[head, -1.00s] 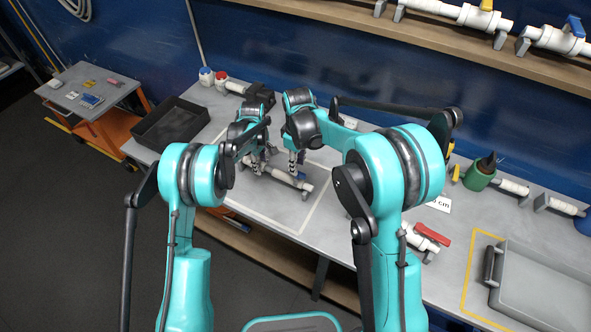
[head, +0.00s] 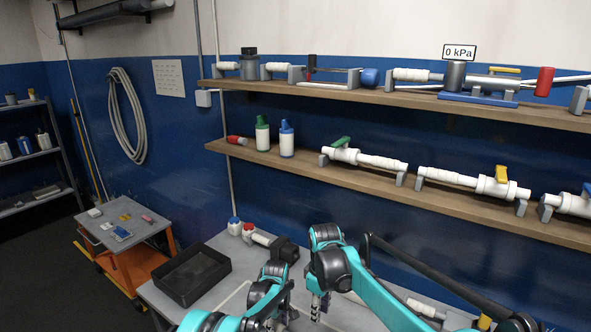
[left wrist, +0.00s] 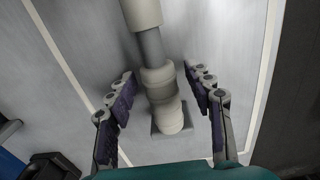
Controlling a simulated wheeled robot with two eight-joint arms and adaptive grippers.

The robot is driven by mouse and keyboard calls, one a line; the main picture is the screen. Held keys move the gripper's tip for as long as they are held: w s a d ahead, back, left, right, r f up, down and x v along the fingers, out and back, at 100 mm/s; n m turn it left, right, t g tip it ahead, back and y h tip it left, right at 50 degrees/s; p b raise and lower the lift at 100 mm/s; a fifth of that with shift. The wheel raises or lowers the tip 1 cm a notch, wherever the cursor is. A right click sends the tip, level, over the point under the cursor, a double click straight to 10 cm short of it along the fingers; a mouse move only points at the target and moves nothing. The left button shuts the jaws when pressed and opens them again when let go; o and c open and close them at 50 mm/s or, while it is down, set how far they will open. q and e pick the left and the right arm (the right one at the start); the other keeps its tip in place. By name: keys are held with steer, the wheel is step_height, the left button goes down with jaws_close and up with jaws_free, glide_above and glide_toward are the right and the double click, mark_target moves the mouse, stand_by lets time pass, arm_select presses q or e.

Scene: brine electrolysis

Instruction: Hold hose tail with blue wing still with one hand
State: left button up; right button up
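In the left wrist view a white and grey pipe piece (left wrist: 162,88) lies on the grey bench top, its near end over a small grey block (left wrist: 171,131). No blue wing shows on the part in view, so I cannot tell whether this is the hose tail with the blue wing. My left gripper (left wrist: 160,72) is open, its dark-padded fingers on either side of the pipe piece with gaps visible. In the head view my right gripper (head: 320,305) points down over the bench at the bottom edge. Its fingertips are small and what lies between them is unclear.
Two shelves above hold valves, including a green-handled one (head: 340,154). An orange cart (head: 130,240) stands at left.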

arm_select(q)
step_height(320, 180, up, 12)
stand_by(0.6)
